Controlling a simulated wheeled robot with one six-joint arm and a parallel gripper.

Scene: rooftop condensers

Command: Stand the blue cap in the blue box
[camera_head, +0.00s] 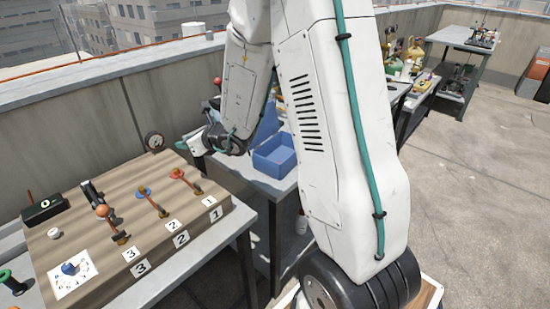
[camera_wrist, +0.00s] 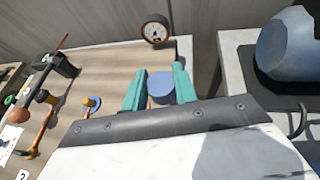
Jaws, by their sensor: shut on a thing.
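The blue cap (camera_wrist: 161,88) is a short round cylinder between the teal fingers of my gripper (camera_wrist: 162,90) in the wrist view. My gripper is shut on it, and the cap shows between the two fingers. In the head view my gripper (camera_head: 190,143) is above the far right part of the wooden board, left of the blue box; I cannot make out the cap there. The blue box (camera_head: 274,165) is open-topped and stands on a grey table to the right. Its inside looks empty where I can see it.
The wooden board (camera_head: 95,225) carries levers (camera_head: 152,203), number labels, a dial card (camera_head: 74,270) and a round gauge (camera_head: 155,141). A gap separates its table from the box's table. A large blue-grey rounded thing (camera_wrist: 288,45) is at the wrist view's right.

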